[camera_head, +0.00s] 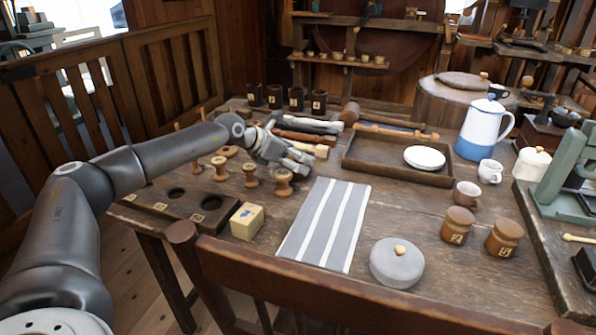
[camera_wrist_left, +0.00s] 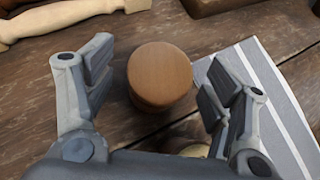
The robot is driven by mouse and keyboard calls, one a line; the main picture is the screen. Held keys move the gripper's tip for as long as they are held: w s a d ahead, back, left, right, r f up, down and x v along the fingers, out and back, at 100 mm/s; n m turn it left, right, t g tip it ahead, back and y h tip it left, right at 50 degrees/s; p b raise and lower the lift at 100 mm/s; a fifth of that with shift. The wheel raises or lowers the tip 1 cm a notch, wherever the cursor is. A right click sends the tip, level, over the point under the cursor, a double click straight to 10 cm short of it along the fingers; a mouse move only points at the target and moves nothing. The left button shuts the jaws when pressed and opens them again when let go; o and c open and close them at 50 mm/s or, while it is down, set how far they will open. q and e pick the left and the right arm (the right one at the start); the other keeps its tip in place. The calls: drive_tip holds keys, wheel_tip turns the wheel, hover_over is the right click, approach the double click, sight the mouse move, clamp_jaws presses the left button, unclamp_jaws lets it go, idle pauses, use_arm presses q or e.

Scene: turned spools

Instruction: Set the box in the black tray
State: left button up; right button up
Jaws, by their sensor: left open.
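A dark brown tray (camera_head: 365,167) with low walls lies at the middle back and holds white plates (camera_head: 425,158). My left gripper (camera_head: 300,163) is open and empty, above and behind the box, near a turned spool (camera_head: 283,182). In the left wrist view a round wooden top (camera_wrist_left: 160,75) shows between the open fingers (camera_wrist_left: 155,90); I cannot tell the gap in height. My right gripper is out of view.
Other spools (camera_head: 250,175) stand left of the gripper, behind the holed board (camera_head: 175,201). A striped grey cloth (camera_head: 325,222) lies right of the box. A grey lidded pot (camera_head: 397,264), brown jars (camera_head: 457,226) and cups stand further right. A chair back (camera_head: 300,280) rises in front.

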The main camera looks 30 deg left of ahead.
use_arm(q)
drive_tip(key=shift+w+d+f, duration=0.15)
drive_tip(key=shift+w+f, duration=0.25)
drive_tip(key=shift+w, duration=0.15)
drive_tip(key=c, duration=1.2)
